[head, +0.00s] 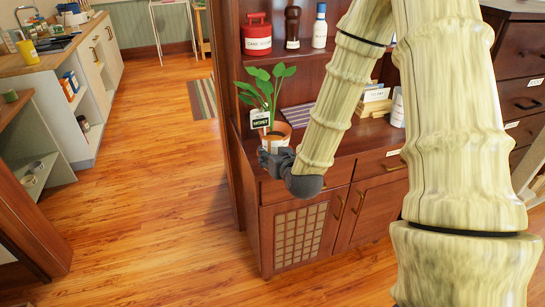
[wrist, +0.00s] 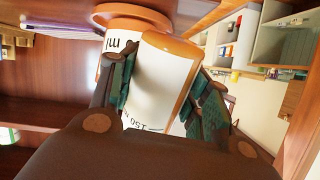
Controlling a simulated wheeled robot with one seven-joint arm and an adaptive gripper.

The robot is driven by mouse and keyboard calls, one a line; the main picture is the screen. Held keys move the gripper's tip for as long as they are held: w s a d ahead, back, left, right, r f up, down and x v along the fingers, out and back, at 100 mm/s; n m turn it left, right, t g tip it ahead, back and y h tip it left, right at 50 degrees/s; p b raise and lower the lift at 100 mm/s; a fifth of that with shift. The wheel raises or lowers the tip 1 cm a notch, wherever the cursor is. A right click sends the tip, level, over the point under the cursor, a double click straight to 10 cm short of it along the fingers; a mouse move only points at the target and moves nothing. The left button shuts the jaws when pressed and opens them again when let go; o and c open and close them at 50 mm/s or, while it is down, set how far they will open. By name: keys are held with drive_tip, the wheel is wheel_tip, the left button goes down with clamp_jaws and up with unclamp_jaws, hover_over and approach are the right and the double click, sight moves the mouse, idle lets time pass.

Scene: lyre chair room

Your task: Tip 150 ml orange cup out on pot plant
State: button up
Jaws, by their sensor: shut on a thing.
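My gripper (wrist: 160,95) is shut on a white cup with orange edging (wrist: 160,82), which sits between its green pads and shows lettering along its lower end. The cup leans in the wrist view, but I cannot tell its true tilt or what is in it. In the head view my gripper (head: 274,160) is right in front of the pot plant (head: 266,92), low by its pot. The cup cannot be made out clearly there. An orange-rimmed round thing (wrist: 132,10) is close behind the cup in the wrist view.
The plant stands on a wooden cabinet (head: 295,185), with a sign reading MOIST (head: 261,120) in front of its leaves. A red canister (head: 257,35), a dark mill (head: 292,27) and a white bottle (head: 320,27) stand on the shelf above. Open floor (head: 150,200) lies left.

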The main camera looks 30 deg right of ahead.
drive_tip(key=f+b, duration=0.1)
drive_tip(key=b, duration=0.2)
drive_tip(key=shift+s+a+t, duration=0.1)
drive_tip(key=shift+s+t, duration=0.05)
drive_tip(key=shift+t, duration=0.25)
drive_tip(key=t+b, duration=0.1)
drive_tip(key=b, duration=0.2)
drive_tip(key=s+f+n+t+h+b, duration=0.1)
drive_tip(key=b, duration=0.2)
drive_tip(key=shift+a, duration=0.35)
drive_tip(key=shift+r+t+b, duration=0.1)
drive_tip(key=shift+t+b, duration=0.3)
drive_tip(key=shift+b, duration=0.4)
drive_tip(key=shift+s+a+r, duration=0.1)
drive_tip(key=shift+r, duration=0.15)
drive_tip(key=shift+s+a+r+p, duration=0.2)
drive_tip(key=shift+r+p, duration=0.2)
drive_tip(key=shift+p, duration=0.65)
drive_tip(key=shift+s+a+r+p, duration=0.65)
drive_tip(key=shift+s+r+p, duration=0.2)
drive_tip(key=shift+p, duration=2.05)
drive_tip(key=shift+s+a+r+p, duration=0.65)
drive_tip(key=shift+s+p, duration=0.25)
drive_tip(key=shift+p, duration=2)
